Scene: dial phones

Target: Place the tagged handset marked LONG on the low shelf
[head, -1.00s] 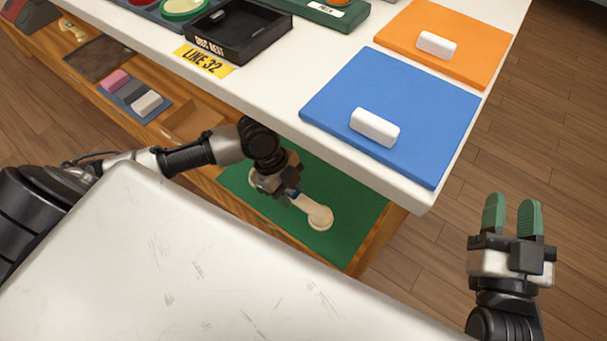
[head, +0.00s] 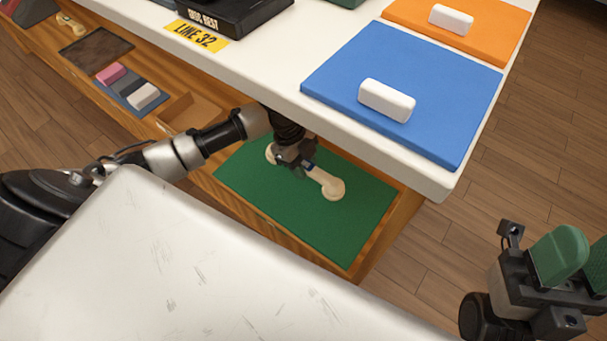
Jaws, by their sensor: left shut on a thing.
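A cream handset (head: 328,184) is on or just above the green mat (head: 340,225) on the low shelf, under the table's front edge. I cannot tell whether it touches the mat. My left gripper (head: 302,166) is shut on the handset's middle and hides part of it.
The white table top (head: 285,75) overhangs the shelf. Another cream handset (head: 72,25) lies far left on the shelf.

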